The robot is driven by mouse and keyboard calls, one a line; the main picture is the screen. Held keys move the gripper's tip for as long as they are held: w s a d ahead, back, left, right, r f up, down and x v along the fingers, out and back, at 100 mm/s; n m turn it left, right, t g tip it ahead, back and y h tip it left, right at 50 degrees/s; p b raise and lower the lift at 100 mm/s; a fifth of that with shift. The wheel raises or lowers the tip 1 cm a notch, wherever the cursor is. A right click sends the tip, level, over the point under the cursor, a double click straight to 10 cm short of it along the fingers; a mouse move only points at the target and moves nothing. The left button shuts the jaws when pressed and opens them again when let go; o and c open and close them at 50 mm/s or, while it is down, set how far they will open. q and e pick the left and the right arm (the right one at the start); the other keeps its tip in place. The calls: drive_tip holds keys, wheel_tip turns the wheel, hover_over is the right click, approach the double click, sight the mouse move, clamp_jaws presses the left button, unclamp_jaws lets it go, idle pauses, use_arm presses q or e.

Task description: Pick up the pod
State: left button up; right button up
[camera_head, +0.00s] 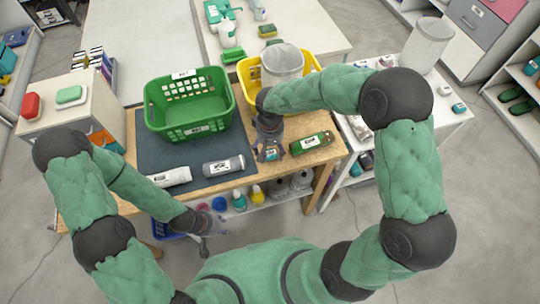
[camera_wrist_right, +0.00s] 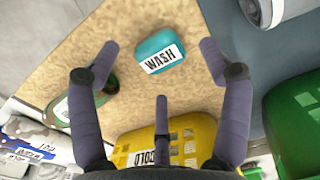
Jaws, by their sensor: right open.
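The pod is a small teal block with a white WASH label. In the right wrist view the pod (camera_wrist_right: 172,43) lies on the wooden table top between the spread fingers of my right gripper (camera_wrist_right: 158,60), with no finger seen touching it. In the head view my right gripper (camera_head: 268,148) is over the table, right of the dark mat, and the pod (camera_head: 271,155) is partly hidden beneath it. My right gripper is open and empty. My left gripper (camera_head: 204,236) hangs in front of the table edge; its fingers are too small to read.
A green basket (camera_head: 190,127) stands on the dark mat (camera_head: 150,152), with a white bottle (camera_head: 168,178) and a grey bottle (camera_head: 223,166) before it. A green bottle (camera_head: 311,143) lies right of the gripper. A yellow basket (camera_head: 246,72) stands behind it.

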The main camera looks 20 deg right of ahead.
wheel_tip(320, 180, down, 2)
drive_tip(key=c, duration=1.1)
drive_tip(key=shift+o, duration=0.2)
drive_tip(key=shift+r, duration=0.2)
